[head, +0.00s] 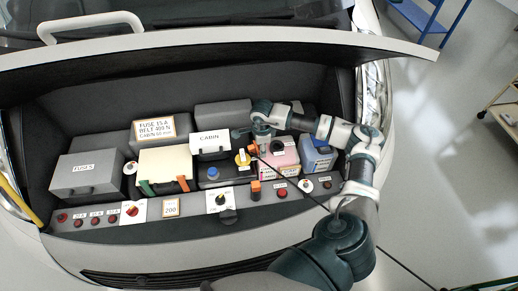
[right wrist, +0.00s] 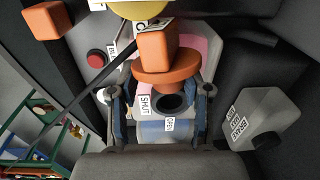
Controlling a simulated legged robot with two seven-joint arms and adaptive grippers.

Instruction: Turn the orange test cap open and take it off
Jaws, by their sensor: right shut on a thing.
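The orange test cap (right wrist: 160,62) shows in the right wrist view, with a block-shaped handle on a wide round flange. My right gripper (right wrist: 163,92) is shut on it, one finger on each side of the flange. Just below the cap in that view is a dark round opening (right wrist: 171,104), with SHUT and OPEN labels beside it. The cap sits off to one side of this opening; I cannot tell whether they touch. In the head view my right gripper (head: 258,134) reaches in from the right, and the cap (head: 253,149) is a small orange patch beneath it. My left gripper is not in view.
A pink container (head: 280,157) and a blue container (head: 318,154) stand to the right. A front panel with several switches and the raised hood surround the bay.

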